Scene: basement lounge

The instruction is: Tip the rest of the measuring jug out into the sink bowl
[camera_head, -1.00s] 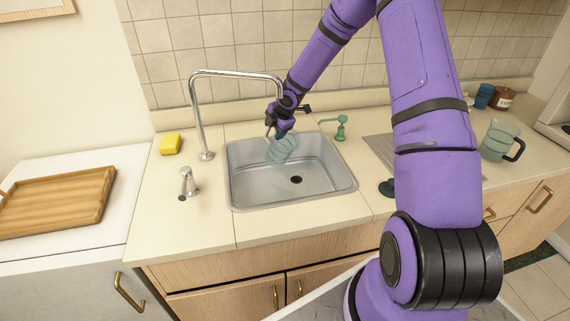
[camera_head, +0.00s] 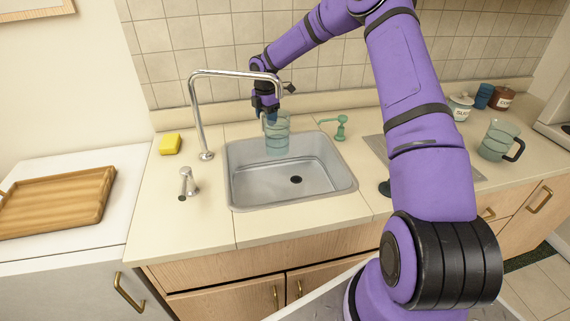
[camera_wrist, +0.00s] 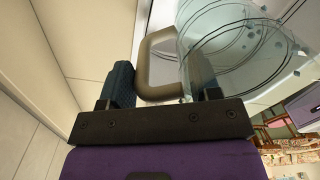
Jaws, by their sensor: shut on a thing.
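My gripper (camera_head: 266,108) is shut on the handle of a clear, blue-tinted measuring jug (camera_head: 278,134). In the wrist view, the fingers of my gripper (camera_wrist: 160,82) are on either side of the jug's beige handle, and dark markings show on the clear jug wall (camera_wrist: 228,38). I cannot make out any liquid in the jug. The sink bowl is grey metal with a dark drain and looks empty.
The tall chrome faucet (camera_head: 197,120) arches close to the jug. A green soap pump (camera_head: 340,128) stands right of the sink, a yellow sponge (camera_head: 170,144) at left. Another clear jug with a dark handle (camera_head: 497,140) stands on the right counter, near jars.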

